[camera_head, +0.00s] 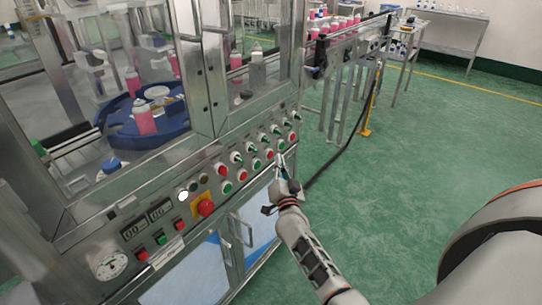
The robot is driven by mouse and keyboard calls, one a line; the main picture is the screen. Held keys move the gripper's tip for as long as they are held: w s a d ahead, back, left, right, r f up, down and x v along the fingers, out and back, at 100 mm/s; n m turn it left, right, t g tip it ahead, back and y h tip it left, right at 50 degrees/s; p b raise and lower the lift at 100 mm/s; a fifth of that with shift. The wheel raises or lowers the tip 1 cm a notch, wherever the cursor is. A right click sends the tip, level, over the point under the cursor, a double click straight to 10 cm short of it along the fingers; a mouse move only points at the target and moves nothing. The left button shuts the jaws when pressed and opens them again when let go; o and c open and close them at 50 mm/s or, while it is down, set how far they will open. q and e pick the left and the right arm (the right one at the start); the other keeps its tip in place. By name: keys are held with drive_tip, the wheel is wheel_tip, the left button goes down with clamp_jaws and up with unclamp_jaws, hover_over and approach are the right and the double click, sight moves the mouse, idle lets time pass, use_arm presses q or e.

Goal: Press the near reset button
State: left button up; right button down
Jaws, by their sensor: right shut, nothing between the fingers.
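The machine's sloped steel control panel (215,178) runs diagonally across the left and middle of the view. It carries rows of red and green buttons and several selector knobs. I cannot read which one is the reset button. A green button (281,145) and a red button (270,154) are close to my right gripper. My right gripper (281,163) is shut and empty, with its fingers pointing up beside the lower edge of the panel. I cannot tell whether its tips touch the panel. My left gripper is out of view.
A red emergency-stop knob (205,206) sits on a yellow plate. A conveyor (350,32) extends behind. The green floor (430,140) is clear at right.

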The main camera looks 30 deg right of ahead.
use_arm(q)
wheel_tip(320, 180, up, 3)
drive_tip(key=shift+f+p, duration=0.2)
drive_tip(key=shift+p, duration=0.8)
use_arm(e)
drive_tip(key=s, duration=0.1)
drive_tip(key=s+d, duration=0.1)
drive_tip(key=s, duration=0.2)
drive_tip(key=shift+s+d, duration=0.25)
drive_tip(key=shift+d, duration=0.15)
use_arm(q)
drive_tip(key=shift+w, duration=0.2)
